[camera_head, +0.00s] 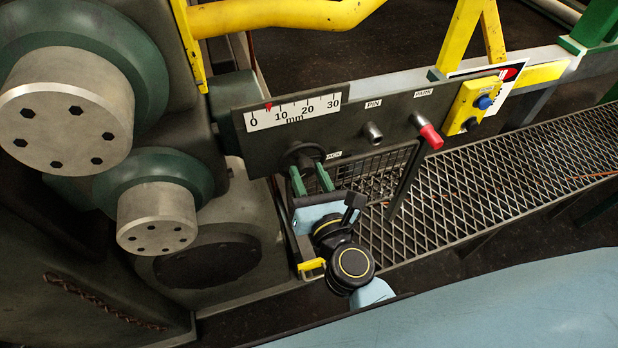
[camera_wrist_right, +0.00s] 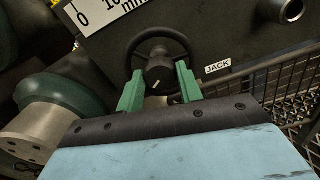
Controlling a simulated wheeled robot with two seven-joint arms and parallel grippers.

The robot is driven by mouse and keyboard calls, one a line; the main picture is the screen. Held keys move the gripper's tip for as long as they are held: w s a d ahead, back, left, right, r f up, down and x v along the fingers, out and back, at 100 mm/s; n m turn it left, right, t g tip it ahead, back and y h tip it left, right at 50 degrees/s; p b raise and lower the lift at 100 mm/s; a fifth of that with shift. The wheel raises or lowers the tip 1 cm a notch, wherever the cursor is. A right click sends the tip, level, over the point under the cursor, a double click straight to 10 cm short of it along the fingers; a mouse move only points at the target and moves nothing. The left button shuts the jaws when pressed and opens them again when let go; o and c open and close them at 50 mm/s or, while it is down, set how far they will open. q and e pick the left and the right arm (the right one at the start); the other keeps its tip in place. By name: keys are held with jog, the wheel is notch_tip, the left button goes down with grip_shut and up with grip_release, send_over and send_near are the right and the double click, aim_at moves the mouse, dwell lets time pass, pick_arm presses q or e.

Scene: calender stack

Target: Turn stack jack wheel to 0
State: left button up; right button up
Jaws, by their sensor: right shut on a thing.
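The jack wheel (camera_head: 302,149) is a small black handwheel on the dark panel below the scale. It also shows in the right wrist view (camera_wrist_right: 155,48), beside a white JACK label (camera_wrist_right: 217,67). My right gripper (camera_head: 307,167) has its green fingers on either side of the wheel's hub and is shut on the wheel. The fingertips (camera_wrist_right: 159,72) overlap the lower rim. The white millimetre scale (camera_head: 295,111) runs from 0 to 30. Its red pointer (camera_head: 268,106) stands between 0 and 10, about midway. My left gripper is not in view.
To the right on the panel are a PIN knob (camera_head: 373,134), a red-handled PARK knob (camera_head: 431,136) and a yellow box with a blue button (camera_head: 484,102). Large rollers (camera_head: 68,110) stand at the left. A mesh walkway (camera_head: 480,165) lies behind my right arm.

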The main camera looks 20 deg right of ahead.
jog(key=m+b, duration=0.1)
jog(key=m, duration=0.2)
jog(key=shift+m, duration=0.4)
jog(key=m, duration=0.2)
jog(key=shift+f+m, duration=0.1)
jog(key=shift+m, duration=0.2)
jog(key=m, duration=1.3)
jog(key=shift+m, duration=0.3)
jog(key=m, duration=0.3)
jog(key=shift+f+m, duration=0.1)
jog(key=shift+m, duration=0.2)
jog(key=m, duration=0.2)
jog(key=shift+m+b, duration=0.4)
jog(key=shift+m, duration=0.9)
jog(key=shift+f+m+b, duration=0.1)
jog(key=shift+m+b, duration=0.3)
jog(key=shift+b, duration=0.2)
jog(key=m+b, duration=0.3)
jog(key=b, duration=0.2)
jog(key=shift+f+b, duration=0.1)
jog(key=shift+b, duration=0.3)
jog(key=shift+r+m+b, duration=0.2)
jog(key=shift+m+b, duration=0.4)
jog(key=shift+b, duration=0.35)
